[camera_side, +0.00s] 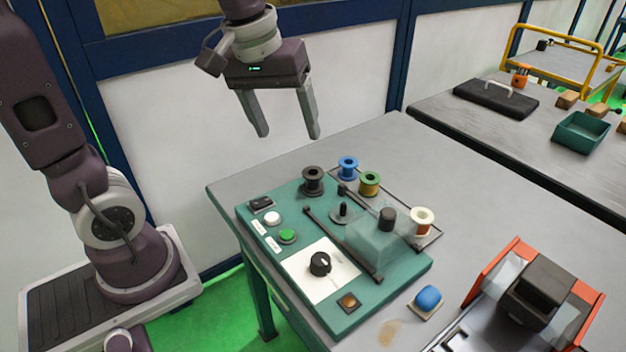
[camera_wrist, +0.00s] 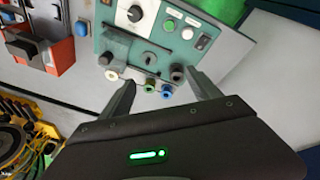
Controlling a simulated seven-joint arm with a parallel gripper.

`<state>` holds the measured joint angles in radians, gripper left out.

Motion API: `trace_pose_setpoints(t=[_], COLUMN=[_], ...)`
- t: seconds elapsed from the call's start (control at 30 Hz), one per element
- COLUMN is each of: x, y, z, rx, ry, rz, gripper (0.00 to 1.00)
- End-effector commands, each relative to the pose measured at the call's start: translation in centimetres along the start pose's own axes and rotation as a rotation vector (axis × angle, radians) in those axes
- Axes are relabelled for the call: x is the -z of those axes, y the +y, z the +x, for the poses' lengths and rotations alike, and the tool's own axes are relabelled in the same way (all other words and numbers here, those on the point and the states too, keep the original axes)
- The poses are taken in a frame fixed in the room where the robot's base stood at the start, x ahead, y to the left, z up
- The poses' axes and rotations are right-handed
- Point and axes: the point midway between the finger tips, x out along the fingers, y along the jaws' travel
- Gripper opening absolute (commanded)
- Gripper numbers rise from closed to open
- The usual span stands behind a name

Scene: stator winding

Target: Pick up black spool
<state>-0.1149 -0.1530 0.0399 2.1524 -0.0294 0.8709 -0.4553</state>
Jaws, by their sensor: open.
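The black spool (camera_side: 313,180) stands upright at the back corner of the green winding panel (camera_side: 390,295), left of the blue spool (camera_side: 348,167). My gripper (camera_side: 290,136) hangs above the panel's back edge, open and empty, with its fingers pointing down. It is clear of the black spool, above it and to its left in the side view. In the wrist view the black spool (camera_wrist: 177,72) shows between the fingertips (camera_wrist: 160,76), closer to the right finger. Nothing touches it.
A green-yellow spool (camera_side: 370,183) and a white-rimmed spool (camera_side: 422,221) stand along the same rack. A clear cover (camera_side: 376,245) and a dark rod lie close by on the panel. An orange-sided machine (camera_side: 540,295) stands at front right. The air around my gripper is free.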

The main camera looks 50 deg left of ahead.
Motion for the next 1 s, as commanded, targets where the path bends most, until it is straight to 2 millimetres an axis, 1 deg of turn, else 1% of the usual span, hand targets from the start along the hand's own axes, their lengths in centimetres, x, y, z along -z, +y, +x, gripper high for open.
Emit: trace_pose_setpoints(t=[0.03, 0.07, 0.1, 0.17, 0.2, 0.3, 0.4, 0.47, 0.57, 0.8, 0.9, 1.0], x=[2.7, 4.2, 6.0, 8.2, 9.3, 10.9, 11.4, 11.4, 11.0, 10.0, 9.9, 9.9], y=[0.2, 0.2, 0.0, -0.5, -0.9, -1.9, -2.4, -2.6, -2.8, -3.7, -3.8, -3.8], z=[2.6, 4.2, 6.4, 9.8, 11.7, 15.5, 17.3, 18.0, 19.3, 23.4, 24.1, 24.1], rx=[0.039, 0.061, 0.090, 0.132, 0.157, 0.204, 0.226, 0.230, 0.230, 0.230, 0.228, 0.227], ry=[-0.047, -0.068, -0.092, -0.120, -0.133, -0.154, -0.162, -0.164, -0.164, -0.165, -0.162, -0.162], rz=[-0.132, -0.215, -0.320, -0.460, -0.538, -0.677, -0.738, -0.749, -0.749, -0.745, -0.744, -0.744], gripper=[0.72, 0.72, 0.72, 0.72, 0.72, 0.72, 0.72, 0.72, 0.72, 0.72, 0.72, 0.72])
